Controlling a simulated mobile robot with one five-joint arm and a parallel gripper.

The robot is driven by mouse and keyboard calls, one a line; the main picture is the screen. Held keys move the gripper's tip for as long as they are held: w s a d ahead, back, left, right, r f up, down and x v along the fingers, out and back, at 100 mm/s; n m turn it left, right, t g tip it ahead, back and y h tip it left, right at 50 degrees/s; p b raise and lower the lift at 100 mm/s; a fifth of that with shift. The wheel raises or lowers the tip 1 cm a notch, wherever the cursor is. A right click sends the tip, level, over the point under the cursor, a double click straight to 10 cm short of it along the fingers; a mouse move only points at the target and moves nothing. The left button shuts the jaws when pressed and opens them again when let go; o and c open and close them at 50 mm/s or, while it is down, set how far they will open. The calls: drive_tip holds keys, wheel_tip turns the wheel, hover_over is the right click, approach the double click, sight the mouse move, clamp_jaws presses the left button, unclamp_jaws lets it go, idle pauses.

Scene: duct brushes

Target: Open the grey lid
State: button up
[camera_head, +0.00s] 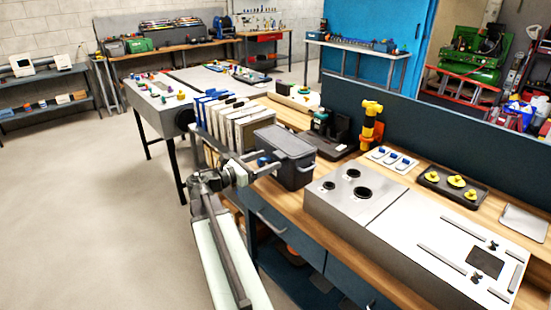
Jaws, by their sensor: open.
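A dark grey box (297,176) stands on the wooden bench in the middle of the view. Its grey lid (284,141) lies flat across the top and looks closed. My gripper (270,165) is at the left side of the box, just below the lid's rim. It is open and nothing shows between its fingers. I cannot tell whether a finger touches the box. My arm comes up from the bottom of the view and hides part of the bench front.
White and blue upright files (228,115) stand left of the box. A black stand (328,135) and a yellow-orange tool (370,125) stand behind it to the right. A steel metal unit (350,205) covers the bench at right. Drawers (300,245) lie below; open floor (80,210) is left.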

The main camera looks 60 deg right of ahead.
drive_tip(key=shift+x, duration=2)
